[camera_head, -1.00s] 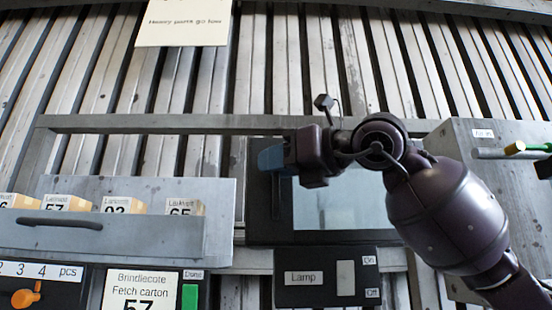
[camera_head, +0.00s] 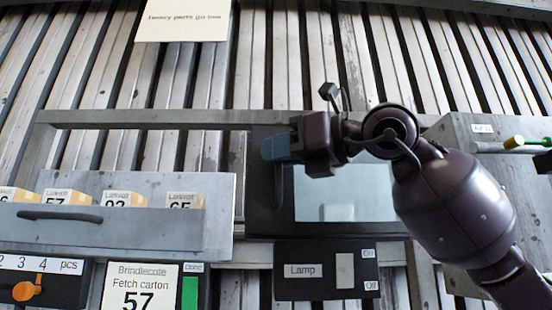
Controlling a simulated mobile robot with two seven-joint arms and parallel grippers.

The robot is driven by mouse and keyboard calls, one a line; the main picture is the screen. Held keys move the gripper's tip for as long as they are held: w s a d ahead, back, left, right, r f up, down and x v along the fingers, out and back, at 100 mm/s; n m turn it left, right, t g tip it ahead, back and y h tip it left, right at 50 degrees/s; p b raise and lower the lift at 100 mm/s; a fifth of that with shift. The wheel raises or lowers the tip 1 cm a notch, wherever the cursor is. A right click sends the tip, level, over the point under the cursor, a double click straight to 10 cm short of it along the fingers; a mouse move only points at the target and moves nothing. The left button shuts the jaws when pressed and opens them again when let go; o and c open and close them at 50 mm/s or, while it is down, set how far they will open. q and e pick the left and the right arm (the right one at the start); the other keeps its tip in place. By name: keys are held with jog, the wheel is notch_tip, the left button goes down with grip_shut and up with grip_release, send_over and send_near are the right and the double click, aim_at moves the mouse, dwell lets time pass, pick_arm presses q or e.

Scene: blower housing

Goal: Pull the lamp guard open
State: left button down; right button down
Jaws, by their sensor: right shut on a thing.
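The lamp guard (camera_head: 345,195) is a dark-framed panel with a pale, glassy middle, just above the black lamp box (camera_head: 303,271). The lamp box has a pale rocker switch (camera_head: 345,271) with On and Off labels. A dark upright handle (camera_head: 278,190) runs along the guard's left side. My right gripper (camera_head: 277,149) has blue fingertips and is shut on the upper part of this handle. Its wrist and forearm cover the guard's upper right corner and part of its right side. Any gap behind the guard is hard to judge. My left gripper is not in view.
A grey bin (camera_head: 160,235) with a dark handle and several small cartons is at left. Below it are an orange knob (camera_head: 28,290) and a Fetch carton 57 sign (camera_head: 140,290) beside a green button (camera_head: 190,293). A grey box (camera_head: 470,140) stands at right, behind my arm.

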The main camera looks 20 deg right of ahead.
jog(key=s+d+n+g+y+b, duration=0.1)
jog(key=s+d+n+g+y, duration=0.2)
jog(key=s, duration=0.4)
jog(key=s+d+n+g+b, duration=0.1)
jog(key=s+d+n+g, duration=0.15)
jog(key=s+g, duration=0.45)
jog(key=s+d+n+g+y+b, duration=0.1)
jog(key=s+d+n+g+y, duration=0.2)
jog(key=s, duration=0.5)
jog(key=s+d+n+g+h+p, duration=0.1)
jog(key=s+d+n+g+h, duration=0.2)
jog(key=d, duration=0.7)
jog(key=s+d+n+g+h, duration=0.4)
jog(key=d+n+g, duration=0.3)
jog(key=d+g, duration=0.3)
jog(key=shift+s+d+n+g+p, duration=0.3)
jog(key=shift+s+d+n+p, duration=0.1)
jog(key=shift+s+d, duration=0.35)
jog(key=c, duration=1.5)
grip_release()
jog(key=shift+a, duration=0.1)
